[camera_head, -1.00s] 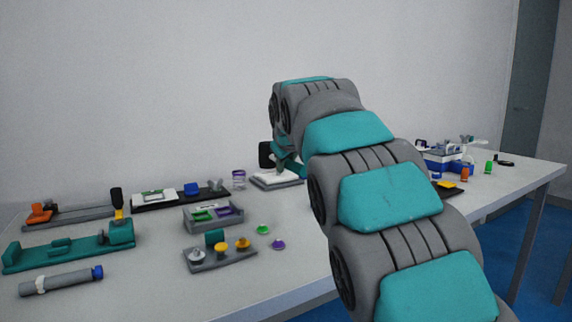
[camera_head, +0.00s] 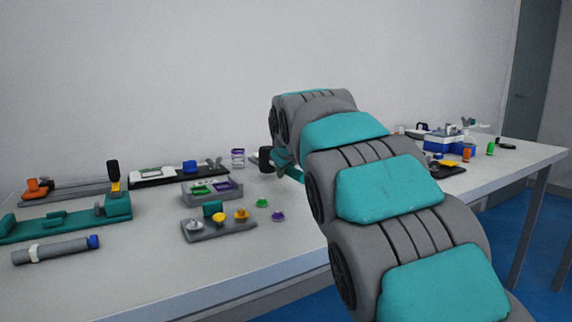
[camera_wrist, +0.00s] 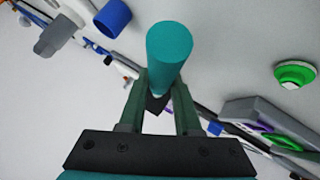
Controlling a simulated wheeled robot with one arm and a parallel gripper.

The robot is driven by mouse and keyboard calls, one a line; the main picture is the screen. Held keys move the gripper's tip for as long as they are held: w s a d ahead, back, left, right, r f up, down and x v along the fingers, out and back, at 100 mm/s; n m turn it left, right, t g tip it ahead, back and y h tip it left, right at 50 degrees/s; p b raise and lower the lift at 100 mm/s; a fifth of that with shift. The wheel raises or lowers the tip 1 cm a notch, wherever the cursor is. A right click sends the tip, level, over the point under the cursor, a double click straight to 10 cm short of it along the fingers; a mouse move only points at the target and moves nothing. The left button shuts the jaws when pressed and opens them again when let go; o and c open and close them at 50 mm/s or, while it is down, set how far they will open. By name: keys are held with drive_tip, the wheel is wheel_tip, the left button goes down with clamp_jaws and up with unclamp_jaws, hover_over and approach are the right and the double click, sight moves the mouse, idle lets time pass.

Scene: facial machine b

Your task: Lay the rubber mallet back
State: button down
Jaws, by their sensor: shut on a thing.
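My gripper (camera_wrist: 160,100) is shut on the teal cylindrical handle of the rubber mallet (camera_wrist: 168,50). The handle's end points towards the camera in the wrist view and hides much of what lies beyond it. In the head view, the mallet's black head (camera_head: 265,159) shows just left of my arm, above the back part of the table. My arm hides most of the gripper there. I cannot tell how high the mallet is above the table, and no empty resting place for it shows clearly.
Left on the table (camera_head: 150,270) are a green fixture (camera_head: 65,222), a grey-and-blue cylinder (camera_head: 57,249), a knob tray (camera_head: 218,230) and a ring box (camera_head: 212,192). A purple-rimmed jar (camera_head: 238,158) stands near the mallet head. Blue boxes (camera_head: 437,142) and bottles stand right. The front edge is clear.

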drive_tip(key=shift+f, duration=0.45)
drive_tip(key=shift+f+b, duration=0.3)
drive_tip(key=shift+f, duration=0.05)
drive_tip(key=c, duration=0.5)
unclamp_jaws()
